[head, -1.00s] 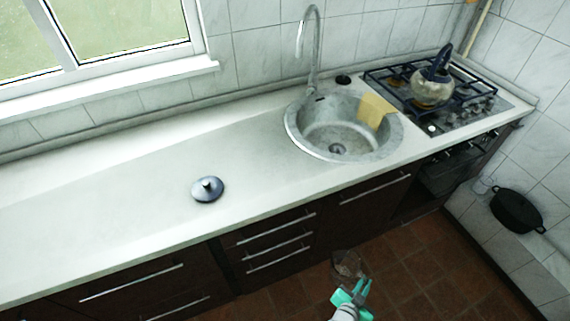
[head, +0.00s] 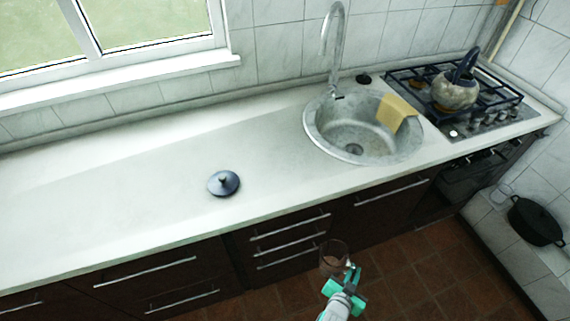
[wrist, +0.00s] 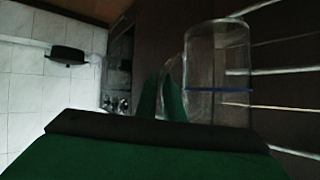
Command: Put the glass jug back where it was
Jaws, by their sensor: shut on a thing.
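The clear glass jug (head: 334,254) is in my gripper (head: 349,277), held in front of the dark drawer fronts and below the counter's front edge. In the wrist view the jug (wrist: 217,75) stands beyond the green fingers (wrist: 165,97), with a thin blue line across it. My gripper is shut on the jug's near side, seemingly at its handle; the exact grip is hard to see. The jug looks roughly upright and clear of the counter.
The pale counter (head: 120,200) is mostly bare. A dark blue lid (head: 224,183) lies on it left of the sink (head: 350,145), which has a yellow cloth (head: 397,111) on its rim. A kettle (head: 455,92) stands on the hob. A black pot (head: 537,220) sits on a tiled ledge at right.

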